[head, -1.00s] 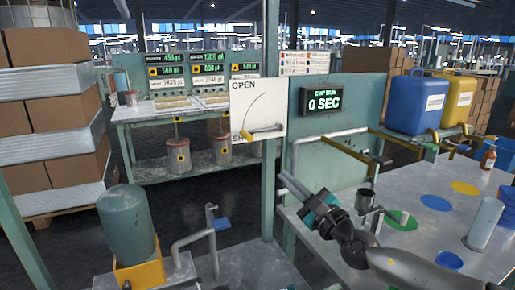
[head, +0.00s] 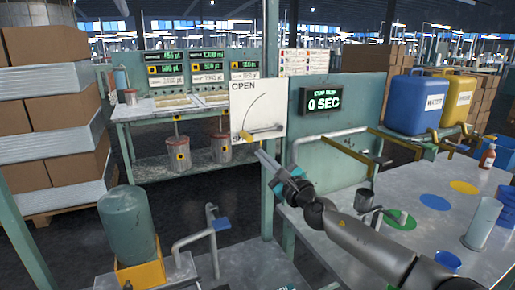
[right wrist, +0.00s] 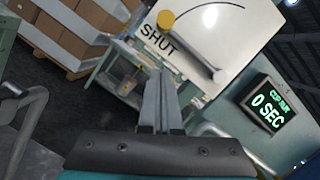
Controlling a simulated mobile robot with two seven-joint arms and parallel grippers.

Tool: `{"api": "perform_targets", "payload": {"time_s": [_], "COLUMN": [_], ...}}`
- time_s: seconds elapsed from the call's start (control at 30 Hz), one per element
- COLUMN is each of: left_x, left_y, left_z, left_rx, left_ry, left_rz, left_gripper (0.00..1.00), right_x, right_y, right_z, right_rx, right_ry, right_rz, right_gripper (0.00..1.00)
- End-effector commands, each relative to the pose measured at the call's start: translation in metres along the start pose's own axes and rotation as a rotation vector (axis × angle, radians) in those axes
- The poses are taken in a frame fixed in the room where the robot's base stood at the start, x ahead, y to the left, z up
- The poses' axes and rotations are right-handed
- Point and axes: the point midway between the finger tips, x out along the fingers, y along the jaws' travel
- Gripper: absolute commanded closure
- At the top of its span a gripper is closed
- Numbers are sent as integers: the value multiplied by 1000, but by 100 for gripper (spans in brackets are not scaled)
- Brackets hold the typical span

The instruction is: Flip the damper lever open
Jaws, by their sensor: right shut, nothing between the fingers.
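The damper lever (head: 262,133) is a pale bar with a yellow knob, mounted low on a white panel (head: 257,95) marked OPEN at the top, with a curved line drawn between the marks. The lever lies close to horizontal, its knob end at the lower left by the SHUT mark. In the right wrist view the lever (right wrist: 192,46) runs from the yellow knob down to a grey pivot end. My right gripper (head: 260,156) is shut and empty, just below the lever and apart from it in the head view. Its fingers (right wrist: 158,78) point toward the panel.
A green post (head: 270,200) stands beside the panel. A timer display (head: 321,101) reads 0 SEC on the green wall to the right. A metal table (head: 400,195) with a cup (head: 363,201) and coloured discs lies to the right.

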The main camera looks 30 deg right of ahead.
Motion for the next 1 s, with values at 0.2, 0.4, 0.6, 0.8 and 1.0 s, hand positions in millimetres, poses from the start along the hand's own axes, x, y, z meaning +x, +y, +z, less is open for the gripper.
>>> {"api": "perform_targets", "payload": {"time_s": [0.2,0.4,0.6,0.8,1.0], "left_x": [-26,-34,-36,-35,-37], "left_y": [-1,-1,-1,-1,-1], "left_z": [-4,-4,-4,-4,-4], "left_rx": [1,1,1,1,1], "left_ry": [2,2,2,1,1], "left_rz": [0,0,0,0,0], "left_gripper": [50,50,50,50,50], "right_x": [5,7,7,7,8], "right_y": [-3,-2,-1,-1,-2], "right_z": [26,35,37,36,38], "right_rx": [-1,-2,-2,-2,12], "right_ry": [-2,-1,0,0,0], "right_rz": [0,0,0,0,-3], "right_gripper": [100,100,100,100,100]}}
